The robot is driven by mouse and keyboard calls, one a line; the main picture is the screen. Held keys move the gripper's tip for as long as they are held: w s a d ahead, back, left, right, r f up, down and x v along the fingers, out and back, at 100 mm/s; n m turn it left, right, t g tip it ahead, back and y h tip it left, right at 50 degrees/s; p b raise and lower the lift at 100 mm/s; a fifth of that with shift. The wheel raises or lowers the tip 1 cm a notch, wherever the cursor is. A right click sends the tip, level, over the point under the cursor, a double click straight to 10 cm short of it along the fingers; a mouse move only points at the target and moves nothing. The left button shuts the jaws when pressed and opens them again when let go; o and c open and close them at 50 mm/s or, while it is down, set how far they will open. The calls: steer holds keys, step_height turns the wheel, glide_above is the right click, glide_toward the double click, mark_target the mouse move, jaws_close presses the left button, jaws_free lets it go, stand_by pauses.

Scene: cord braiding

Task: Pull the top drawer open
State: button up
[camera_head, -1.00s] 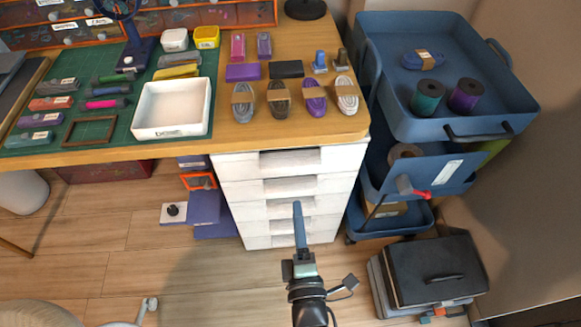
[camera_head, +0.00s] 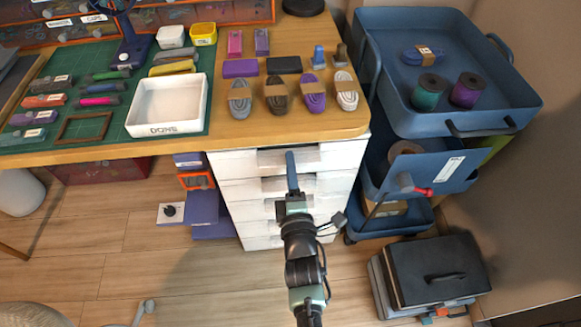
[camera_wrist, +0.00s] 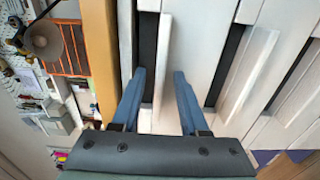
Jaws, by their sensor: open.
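The white drawer unit stands under the table's front edge. Its top drawer (camera_head: 342,156) is shut, just below the tabletop; its white front also shows in the wrist view (camera_wrist: 186,42). A dark handle recess with a white lip (camera_wrist: 163,58) runs along that front. My gripper (camera_head: 290,155) is in front of the top drawer, fingers pointing at it. In the wrist view my gripper (camera_wrist: 159,72) is open, with its two blue fingertips on either side of the handle lip. Whether the fingers touch the lip I cannot tell.
The wooden table (camera_head: 232,138) overhangs just above, with a white tray (camera_head: 168,105) and several cord bundles on it. A blue trolley (camera_head: 450,125) stands close on the right. Dark cases (camera_head: 435,268) lie on the floor at right. Floor in front is mostly clear.

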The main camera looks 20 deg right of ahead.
steer(key=shift+c, duration=0.3)
jaws_close()
stand_by(1.1)
